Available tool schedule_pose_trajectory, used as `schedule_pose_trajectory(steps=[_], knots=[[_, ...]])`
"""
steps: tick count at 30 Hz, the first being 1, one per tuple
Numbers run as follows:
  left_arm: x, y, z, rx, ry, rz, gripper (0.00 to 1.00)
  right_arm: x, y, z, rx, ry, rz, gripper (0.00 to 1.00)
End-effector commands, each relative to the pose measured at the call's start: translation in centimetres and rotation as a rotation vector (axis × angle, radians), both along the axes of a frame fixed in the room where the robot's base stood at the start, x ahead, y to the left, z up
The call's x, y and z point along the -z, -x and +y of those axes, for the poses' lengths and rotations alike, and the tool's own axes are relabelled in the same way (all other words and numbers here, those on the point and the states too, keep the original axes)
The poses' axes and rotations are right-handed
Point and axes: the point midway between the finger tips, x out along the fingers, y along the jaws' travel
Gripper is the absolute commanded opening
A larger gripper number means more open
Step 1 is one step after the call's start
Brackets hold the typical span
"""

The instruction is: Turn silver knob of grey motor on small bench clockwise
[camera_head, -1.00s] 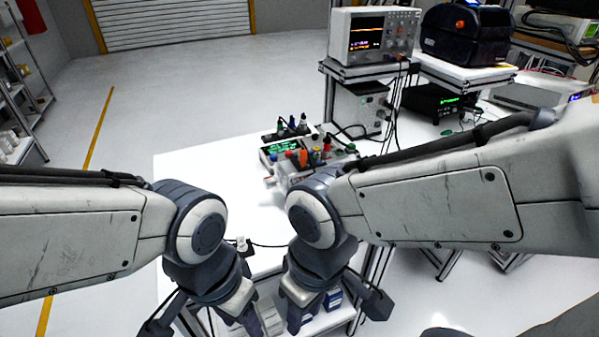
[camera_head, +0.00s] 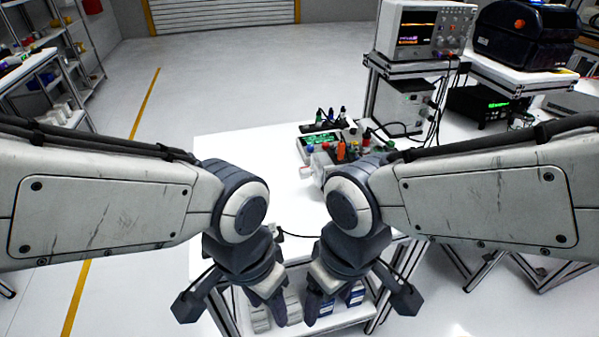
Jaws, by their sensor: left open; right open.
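The small white bench (camera_head: 228,150) lies in front of me, partly covered by both arms. A thin black cable (camera_head: 295,235) runs across the bench between my wrists. My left gripper (camera_head: 270,299) points down over the near edge of the bench, open and apparently empty. My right gripper (camera_head: 317,304) hangs close to its right, also pointing down, open and apparently empty.
Blue-white boxes (camera_head: 355,295) sit on the shelf below. An oscilloscope (camera_head: 420,30) stands on a raised shelf behind. The bench's far left is clear.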

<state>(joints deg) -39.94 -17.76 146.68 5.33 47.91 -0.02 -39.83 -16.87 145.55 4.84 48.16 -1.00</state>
Motion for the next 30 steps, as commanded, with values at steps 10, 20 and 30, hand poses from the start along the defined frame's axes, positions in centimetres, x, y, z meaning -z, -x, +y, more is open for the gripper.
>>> schedule_pose_trajectory(steps=[10, 20, 30], knots=[[-4.0, 0.0, 0.0, 0.000, 0.000, 0.000, 0.50, -5.5, -15.7, 4.9, -0.505, 0.194, -0.084, 0.72], [-7.2, 0.0, 0.0, 0.000, 0.000, 0.000, 0.50, -4.9, -31.5, 6.9, -1.009, 0.453, -0.083, 0.72], [-7.9, 0.0, 0.0, 0.000, 0.000, 0.000, 0.50, -3.0, -35.2, 6.4, -1.131, 0.525, -0.063, 0.72]])
